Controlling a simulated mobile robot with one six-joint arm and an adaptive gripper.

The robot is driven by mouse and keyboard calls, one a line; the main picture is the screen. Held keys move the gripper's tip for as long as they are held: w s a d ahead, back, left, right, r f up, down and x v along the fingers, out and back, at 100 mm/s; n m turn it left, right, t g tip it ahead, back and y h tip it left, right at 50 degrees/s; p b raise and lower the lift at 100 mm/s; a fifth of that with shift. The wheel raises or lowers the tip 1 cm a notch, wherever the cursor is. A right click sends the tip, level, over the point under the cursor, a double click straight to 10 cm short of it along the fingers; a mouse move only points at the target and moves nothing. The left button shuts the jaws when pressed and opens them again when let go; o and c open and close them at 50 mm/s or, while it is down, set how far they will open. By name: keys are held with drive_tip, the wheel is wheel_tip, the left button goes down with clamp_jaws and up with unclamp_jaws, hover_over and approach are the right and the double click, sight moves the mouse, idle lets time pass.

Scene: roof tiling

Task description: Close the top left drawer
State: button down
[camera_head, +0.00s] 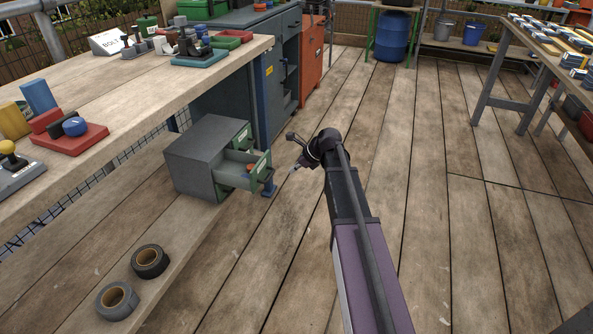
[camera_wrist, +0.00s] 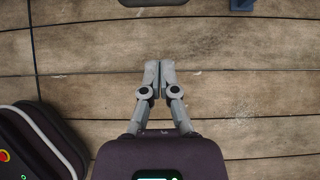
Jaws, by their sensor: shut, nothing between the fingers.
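A small grey cabinet (camera_head: 197,158) with green drawer fronts sits on the lower shelf of the left workbench, its front facing right. One upper drawer (camera_head: 262,166), on the side nearer the camera, is pulled out. An orange object (camera_head: 248,168) lies in it. The other upper drawer front (camera_head: 243,136) looks nearly flush. My gripper (camera_head: 292,171) is off to the right of the open drawer's front, apart from it. In the wrist view my gripper (camera_wrist: 158,72) is shut and empty above the wooden floor. My wrist partly hides the fingers in the head view.
A blue piece (camera_head: 269,190) is by the drawer front's lower corner. Two tape rolls (camera_head: 150,261) lie on the lower shelf (camera_head: 205,235). The benchtop (camera_head: 110,85) overhangs at left. The plank floor (camera_head: 440,220) at right is clear.

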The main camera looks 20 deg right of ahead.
drive_tip(key=w+a+f+b, duration=0.3)
drive_tip(key=a+f, duration=0.1)
drive_tip(key=a, duration=0.1)
drive_tip(key=shift+w, duration=0.3)
drive_tip(key=shift+a, duration=0.1)
